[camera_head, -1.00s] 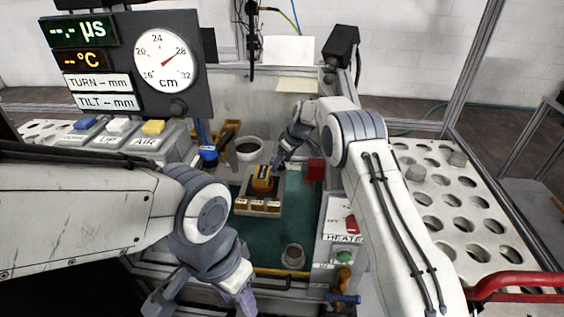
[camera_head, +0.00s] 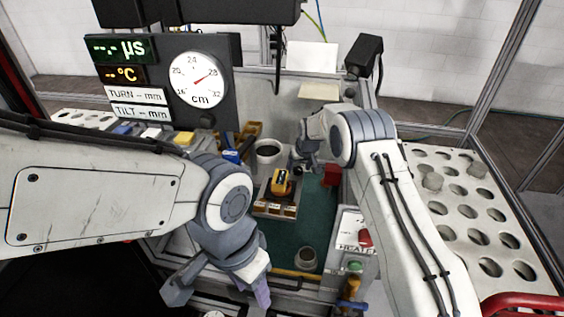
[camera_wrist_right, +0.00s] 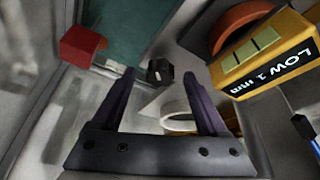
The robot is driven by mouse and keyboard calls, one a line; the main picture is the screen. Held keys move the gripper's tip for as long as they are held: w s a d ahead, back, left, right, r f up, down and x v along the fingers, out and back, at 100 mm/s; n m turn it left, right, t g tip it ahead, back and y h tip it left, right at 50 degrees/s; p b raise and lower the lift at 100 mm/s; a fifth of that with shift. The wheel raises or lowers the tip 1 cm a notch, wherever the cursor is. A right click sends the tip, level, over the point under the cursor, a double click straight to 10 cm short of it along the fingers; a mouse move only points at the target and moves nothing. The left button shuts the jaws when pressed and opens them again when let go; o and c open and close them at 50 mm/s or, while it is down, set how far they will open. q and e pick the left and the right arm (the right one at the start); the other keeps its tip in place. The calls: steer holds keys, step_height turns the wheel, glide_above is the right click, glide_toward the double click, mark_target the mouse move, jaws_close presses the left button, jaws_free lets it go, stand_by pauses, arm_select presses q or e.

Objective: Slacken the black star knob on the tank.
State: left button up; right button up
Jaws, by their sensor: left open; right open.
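The black star knob (camera_wrist_right: 160,71) shows in the right wrist view, small and dark, beyond and between my right fingertips. My right gripper (camera_wrist_right: 158,76) is open with nothing between its fingers; I cannot tell how far the knob is from the tips. In the head view my right gripper (camera_head: 304,161) is at the back of the teal-floored tank (camera_head: 318,222), and the knob cannot be made out there. My left gripper (camera_head: 218,290) is open and empty at the front, left of the tank's front edge.
A red block (camera_head: 331,175) is to the right. A heater box (camera_head: 352,232) is at the tank's right.

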steer(key=shift+a+m+h+p, duration=0.1)
steer(key=shift+m+h+p, duration=0.25)
steer(key=shift+m, duration=0.75)
steer(key=m+h, duration=0.1)
steer(key=m, duration=0.2)
steer(key=shift+a, duration=0.1)
steer(key=m+h, duration=0.1)
steer(key=m, duration=0.2)
steer(key=shift+a+h+p, duration=0.15)
steer(key=shift+h+p, duration=0.1)
steer(key=shift+p, duration=0.05)
steer(key=b+v, duration=0.2)
steer(key=v, duration=1)
steer(key=s+a+r+m+g+y+p, duration=0.1)
steer(key=s+r+m+y, duration=0.1)
steer(key=s, duration=0.7)
steer(key=s+a+r+m+g+y+p, duration=0.1)
steer(key=s+r+m, duration=0.3)
steer(key=s, duration=0.5)
step_height(320, 180, up, 2)
steer(key=shift+a+r+y, duration=0.1)
steer(key=shift+a+y, duration=0.3)
steer(key=shift+a, duration=0.3)
